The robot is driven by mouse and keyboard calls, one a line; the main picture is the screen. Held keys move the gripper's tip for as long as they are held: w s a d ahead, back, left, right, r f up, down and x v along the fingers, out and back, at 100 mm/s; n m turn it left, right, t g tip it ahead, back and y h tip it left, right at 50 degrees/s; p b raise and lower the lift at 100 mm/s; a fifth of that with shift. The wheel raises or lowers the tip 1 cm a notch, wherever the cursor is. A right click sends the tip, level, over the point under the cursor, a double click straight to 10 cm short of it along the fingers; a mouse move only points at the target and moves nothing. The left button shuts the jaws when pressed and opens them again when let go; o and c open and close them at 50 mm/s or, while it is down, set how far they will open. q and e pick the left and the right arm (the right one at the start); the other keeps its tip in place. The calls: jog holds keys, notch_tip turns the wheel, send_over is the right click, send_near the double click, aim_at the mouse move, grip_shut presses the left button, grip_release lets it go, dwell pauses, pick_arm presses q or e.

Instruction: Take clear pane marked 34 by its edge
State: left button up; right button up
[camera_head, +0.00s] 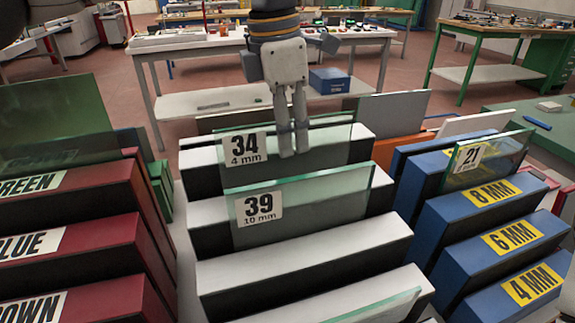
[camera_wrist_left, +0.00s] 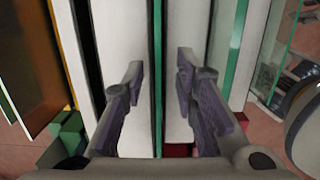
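The clear pane marked 34, 4 mm (camera_head: 331,150), stands upright in a white slotted rack (camera_head: 225,277), behind the pane marked 39, 10 mm (camera_head: 320,203). My left gripper (camera_head: 294,154) reaches down from above at the 34 pane's top edge, right of its label. In the left wrist view, the two fingers of my left gripper (camera_wrist_left: 160,85) are apart, and a thin greenish pane edge (camera_wrist_left: 157,60) runs between them with a gap on both sides. My right gripper is not in view.
Dark red racks (camera_head: 85,213) with colour labels stand at left, holding a green pane (camera_head: 60,115). Blue racks (camera_head: 490,247) stand at right, with a pane marked 21 (camera_head: 490,155). A worktable (camera_head: 200,42) with a blue box (camera_head: 329,80) on its shelf is behind.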

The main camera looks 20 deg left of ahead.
pick_arm(q)
jog(key=shift+f, duration=0.2)
grip_shut()
jog(key=shift+r, duration=0.1)
